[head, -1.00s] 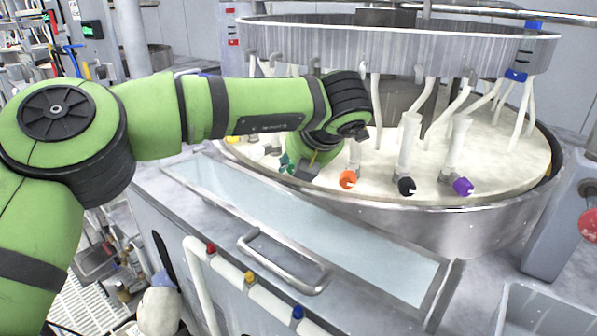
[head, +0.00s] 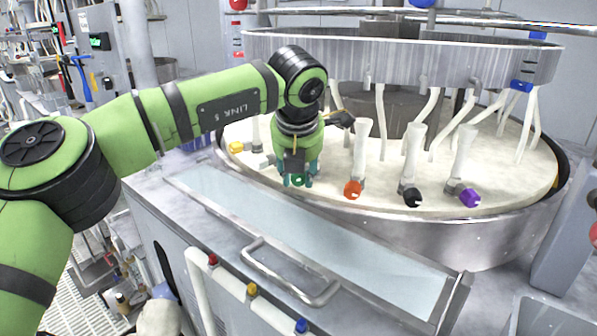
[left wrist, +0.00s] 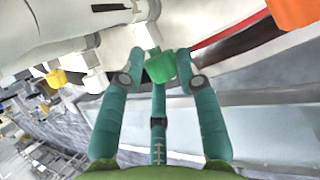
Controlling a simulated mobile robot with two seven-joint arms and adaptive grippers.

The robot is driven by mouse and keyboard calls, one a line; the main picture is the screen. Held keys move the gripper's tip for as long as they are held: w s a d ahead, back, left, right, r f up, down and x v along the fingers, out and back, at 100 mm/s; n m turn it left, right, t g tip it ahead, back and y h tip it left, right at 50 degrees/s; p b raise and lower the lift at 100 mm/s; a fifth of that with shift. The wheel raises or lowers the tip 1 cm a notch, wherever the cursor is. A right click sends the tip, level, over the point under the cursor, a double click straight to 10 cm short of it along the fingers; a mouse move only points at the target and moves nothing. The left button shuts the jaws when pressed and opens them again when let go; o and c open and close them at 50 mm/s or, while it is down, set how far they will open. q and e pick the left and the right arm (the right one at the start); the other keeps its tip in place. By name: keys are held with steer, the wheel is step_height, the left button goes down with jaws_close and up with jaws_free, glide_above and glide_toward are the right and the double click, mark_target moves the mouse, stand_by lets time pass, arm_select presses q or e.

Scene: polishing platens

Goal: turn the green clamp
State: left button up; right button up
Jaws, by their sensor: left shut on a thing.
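The green clamp (left wrist: 161,67) sits at the end of a white fitting by the platen's rim. In the left wrist view it lies between the teal fingers of my left gripper (left wrist: 158,78), which are shut on it. In the head view my left gripper (head: 298,180) points down at the platen's front-left edge, and only a bit of the green clamp (head: 299,179) shows between the fingers. My right gripper is not in view.
An orange clamp (head: 352,189), a black clamp (head: 412,197) and a purple clamp (head: 468,197) line the rim to the right. A yellow clamp (head: 236,148) is to the left. A metal handle (head: 290,275) is in front.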

arm_select(q)
steer(key=shift+s+d+f, duration=0.1)
steer(key=shift+s+f, duration=0.15)
steer(key=shift+f, duration=0.15)
steer(key=o, duration=1.1)
steer(key=shift+c, duration=0.2)
steer(key=shift+r, duration=0.2)
steer(key=v, duration=1.2)
